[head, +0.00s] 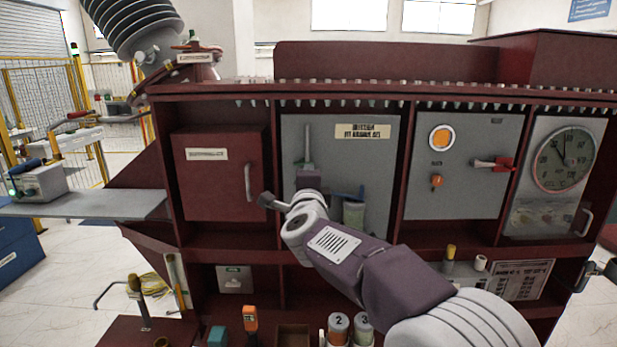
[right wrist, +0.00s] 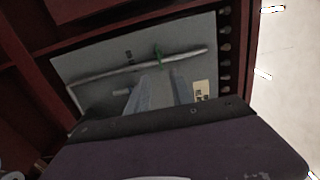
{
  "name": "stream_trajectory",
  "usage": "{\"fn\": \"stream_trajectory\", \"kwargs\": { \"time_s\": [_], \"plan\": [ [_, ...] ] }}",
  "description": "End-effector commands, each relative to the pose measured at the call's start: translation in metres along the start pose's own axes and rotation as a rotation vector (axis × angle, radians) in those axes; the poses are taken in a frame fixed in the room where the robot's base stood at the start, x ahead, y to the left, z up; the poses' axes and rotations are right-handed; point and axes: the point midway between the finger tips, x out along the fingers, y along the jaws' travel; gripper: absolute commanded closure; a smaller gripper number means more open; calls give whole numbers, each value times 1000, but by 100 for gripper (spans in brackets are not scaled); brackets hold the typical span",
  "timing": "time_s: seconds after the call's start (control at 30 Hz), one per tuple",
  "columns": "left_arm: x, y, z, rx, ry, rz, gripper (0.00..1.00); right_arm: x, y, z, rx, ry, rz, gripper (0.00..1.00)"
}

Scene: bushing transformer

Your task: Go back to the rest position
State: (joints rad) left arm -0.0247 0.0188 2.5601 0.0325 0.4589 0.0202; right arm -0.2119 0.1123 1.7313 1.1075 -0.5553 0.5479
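My right gripper (right wrist: 157,77) points at the grey back panel (head: 383,190) of the second compartment in the head view. In the right wrist view its two grey fingers are apart, with nothing visible between them.
The dark red cabinet (head: 460,98) fills the front. A red door (head: 220,178) is to the left, a knob panel (head: 465,165) and round gauge (head: 565,160) to the right. Numbered canisters (head: 338,328) stand below.

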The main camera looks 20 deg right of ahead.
Motion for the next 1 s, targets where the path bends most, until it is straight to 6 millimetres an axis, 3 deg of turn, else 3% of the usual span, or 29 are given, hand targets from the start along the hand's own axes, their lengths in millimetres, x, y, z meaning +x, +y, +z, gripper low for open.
{"fn": "stream_trajectory", "kwargs": {
  "time_s": [0.27,0.33,0.4,0.47,0.53,0.67,0.8,0.9,1.0],
  "plan": [
    [0,0,0,0,0,0,64,-2,0,0,0,1,0,73],
    [-4,0,0,0,0,0,64,0,-5,-7,1,14,-3,73],
    [-12,0,-1,0,0,0,64,1,-4,-30,-18,52,16,73],
    [-17,0,-2,0,0,0,64,-4,32,-39,-147,21,90,73],
    [-20,0,-2,0,0,0,64,-18,86,-32,-344,-96,210,73],
    [-24,0,-3,0,0,0,64,-70,190,-24,-683,-362,446,73],
    [-27,0,-3,0,0,0,64,-156,287,-33,-999,-692,692,73],
    [-26,0,-3,0,0,0,64,-220,334,-50,-1176,-926,833,73],
    [-26,0,-3,0,0,0,64,-270,359,-67,-1306,-1122,932,73]
  ]
}}
